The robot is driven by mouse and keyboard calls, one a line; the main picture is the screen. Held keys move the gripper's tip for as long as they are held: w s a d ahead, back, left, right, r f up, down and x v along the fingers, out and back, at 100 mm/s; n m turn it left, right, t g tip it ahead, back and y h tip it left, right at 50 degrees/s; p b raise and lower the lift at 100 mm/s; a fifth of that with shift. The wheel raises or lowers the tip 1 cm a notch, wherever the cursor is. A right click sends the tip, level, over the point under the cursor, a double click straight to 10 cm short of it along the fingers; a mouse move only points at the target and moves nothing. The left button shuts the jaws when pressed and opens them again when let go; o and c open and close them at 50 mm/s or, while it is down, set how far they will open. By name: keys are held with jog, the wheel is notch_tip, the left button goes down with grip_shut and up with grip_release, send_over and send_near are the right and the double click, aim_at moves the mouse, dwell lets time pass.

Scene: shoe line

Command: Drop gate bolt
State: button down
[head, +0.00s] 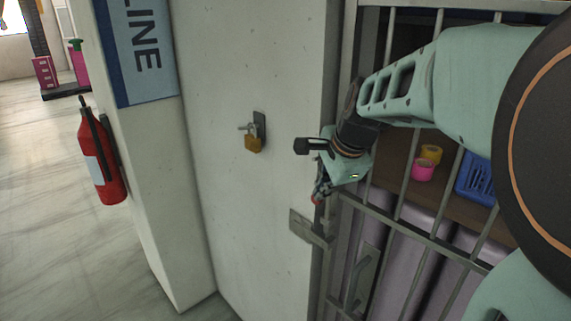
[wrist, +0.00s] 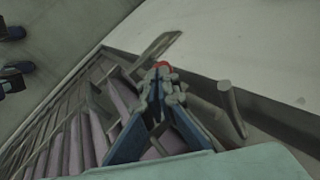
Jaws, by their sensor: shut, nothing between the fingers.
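The barred metal gate (head: 395,215) stands at the right of the head view, beside a pale wall. A metal latch plate (head: 302,226) sits at the gate's left edge against the wall; I take it to be part of the bolt, and its exact position is unclear. My gripper (head: 318,197) is shut and empty, just above this plate and in front of the gate's edge. In the wrist view my fingertips (wrist: 162,70) are together, with a flat metal strip (wrist: 158,46) beyond them and a grey rod (wrist: 231,108) to their right. I cannot tell whether they touch anything.
A brass padlock (head: 253,144) hangs from a hasp on the wall, left of my gripper. A handle (head: 362,278) is lower on the gate. Behind the bars are a blue basket (head: 476,180) and pink and yellow rolls. A fire extinguisher (head: 100,155) hangs at the left; the floor there is open.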

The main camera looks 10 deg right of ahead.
notch_tip(320, 180, down, 5)
jog(key=b, duration=0.3)
jog(key=shift+b, duration=0.3)
